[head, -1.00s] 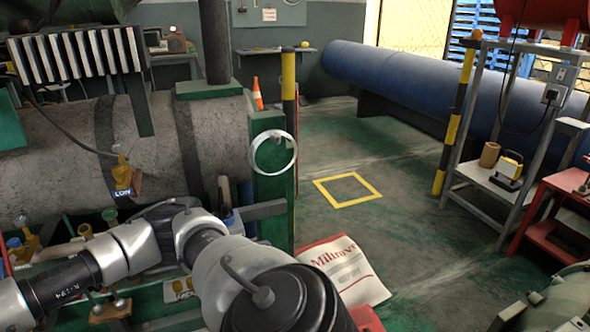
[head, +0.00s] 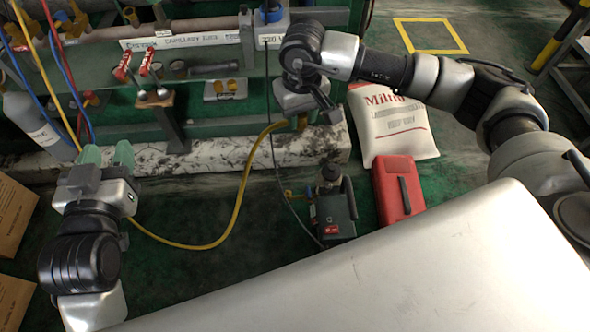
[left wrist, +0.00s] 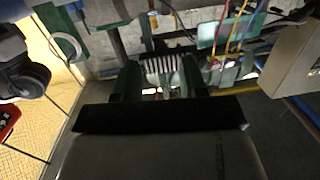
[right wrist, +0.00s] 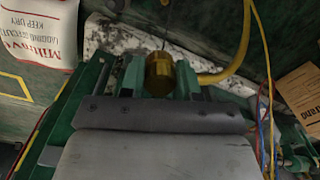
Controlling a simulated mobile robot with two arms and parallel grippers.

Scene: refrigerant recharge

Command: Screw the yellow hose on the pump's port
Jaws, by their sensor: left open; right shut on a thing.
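The yellow hose (head: 232,215) hangs in a loop from my right gripper (head: 303,122) down to the floor and passes behind my left gripper. In the right wrist view, my right gripper (right wrist: 160,78) is shut on the hose's brass end fitting (right wrist: 160,72), and the hose (right wrist: 222,72) leads off to the right. The pump (head: 336,213) stands on the floor below and apart from my right gripper. A small brass fitting (head: 290,194) shows at its left side; I cannot tell its detail. My left gripper (head: 107,154) is open and empty at the left.
A red case (head: 396,190) lies right of the pump, with a white sack (head: 392,125) behind it. A thin black cable (head: 277,165) hangs near the hose. Cardboard boxes (head: 14,220) stand at the left.

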